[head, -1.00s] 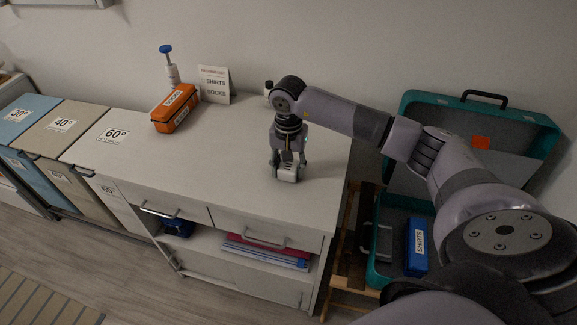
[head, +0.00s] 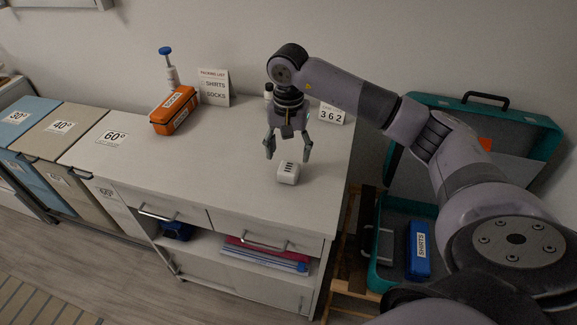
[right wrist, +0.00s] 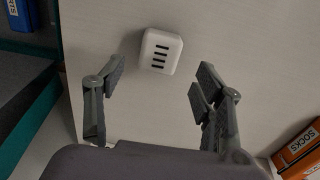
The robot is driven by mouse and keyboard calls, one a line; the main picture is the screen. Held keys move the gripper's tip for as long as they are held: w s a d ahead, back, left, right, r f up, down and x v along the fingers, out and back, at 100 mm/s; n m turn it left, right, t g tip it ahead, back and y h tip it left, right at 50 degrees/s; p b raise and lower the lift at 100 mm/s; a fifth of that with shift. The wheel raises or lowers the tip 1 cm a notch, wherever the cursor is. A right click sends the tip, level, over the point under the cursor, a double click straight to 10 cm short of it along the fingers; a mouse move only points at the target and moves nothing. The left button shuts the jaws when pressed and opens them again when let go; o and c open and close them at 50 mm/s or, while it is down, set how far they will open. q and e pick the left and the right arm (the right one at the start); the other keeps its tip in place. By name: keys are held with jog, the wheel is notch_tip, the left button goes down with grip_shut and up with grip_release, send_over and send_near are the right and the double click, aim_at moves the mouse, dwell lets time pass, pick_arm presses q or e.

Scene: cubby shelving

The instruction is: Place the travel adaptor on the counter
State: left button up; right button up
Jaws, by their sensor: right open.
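The travel adaptor (head: 288,173) is a small white block with dark slots. It rests on the white counter (head: 235,172), near the right end. It also shows in the right wrist view (right wrist: 160,51), lying on the counter surface beyond the fingertips. My right gripper (head: 288,152) is open and empty above and just behind the adaptor, apart from it. In the right wrist view its fingers (right wrist: 155,80) are spread wide with nothing between them. My left gripper is not in view.
An orange SOCKS case (head: 174,110), a blue-topped bottle (head: 168,68) and a packing list card (head: 214,87) stand at the counter's back. An open teal suitcase (head: 385,262) holds a blue SHIRTS box (head: 420,250). The counter's middle is clear.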

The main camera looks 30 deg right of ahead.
aim_at(289, 167)
notch_tip(289, 167, up, 6)
jog(key=shift+f+b, duration=0.25)
jog(key=shift+b, duration=0.1)
dwell(0.4)
